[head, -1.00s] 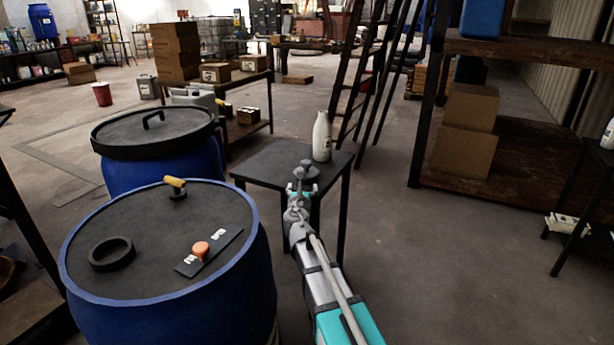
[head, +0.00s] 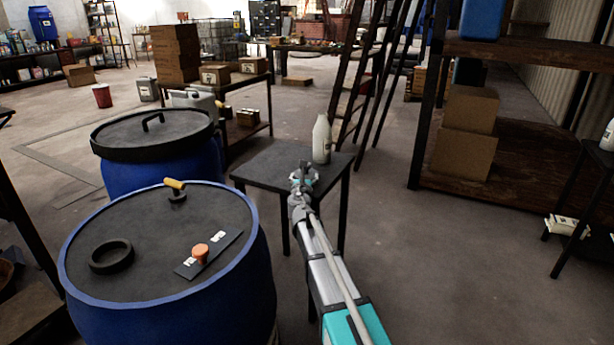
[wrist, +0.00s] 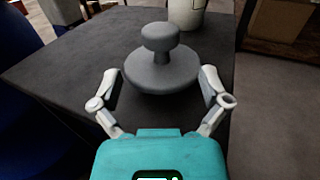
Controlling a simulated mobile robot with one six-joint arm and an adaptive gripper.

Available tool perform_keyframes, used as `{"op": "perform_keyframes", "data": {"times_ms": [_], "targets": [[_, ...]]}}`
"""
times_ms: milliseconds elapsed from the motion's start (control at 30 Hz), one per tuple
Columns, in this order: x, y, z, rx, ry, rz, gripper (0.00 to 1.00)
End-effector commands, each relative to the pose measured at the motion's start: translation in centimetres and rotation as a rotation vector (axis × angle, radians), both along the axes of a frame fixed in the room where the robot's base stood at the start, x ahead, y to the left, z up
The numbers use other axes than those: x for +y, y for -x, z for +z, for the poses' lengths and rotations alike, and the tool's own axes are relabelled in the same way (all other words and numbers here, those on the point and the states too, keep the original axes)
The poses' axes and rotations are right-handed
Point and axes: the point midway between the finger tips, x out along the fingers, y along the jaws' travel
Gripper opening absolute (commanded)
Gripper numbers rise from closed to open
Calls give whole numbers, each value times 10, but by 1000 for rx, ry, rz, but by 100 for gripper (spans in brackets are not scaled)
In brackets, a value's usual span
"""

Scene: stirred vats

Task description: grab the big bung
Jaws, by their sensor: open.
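The big bung (wrist: 161,66) is grey, with a wide round base and a mushroom-shaped knob on top. It stands upright on the small black table (head: 262,168). In the wrist view my gripper (wrist: 159,76) is open, with one finger on each side of the bung's base. Small gaps show between the fingers and the base, and nothing is held. In the head view my gripper (head: 303,178) is over the table and largely hides the bung.
A white bottle (head: 321,140) stands behind the bung on the same table. Left is a blue vat (head: 170,315) with a black ring (head: 111,256), an orange stopper (head: 201,253) and a yellow-handled valve (head: 175,186) on its lid. A ladder and shelving stand behind right.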

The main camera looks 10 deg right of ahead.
Motion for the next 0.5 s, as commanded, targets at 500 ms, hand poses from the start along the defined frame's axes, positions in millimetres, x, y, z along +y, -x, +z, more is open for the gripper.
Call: {"op": "perform_keyframes", "data": {"times_ms": [500], "targets": [[-2,-9,0,0,0,1,96]]}}
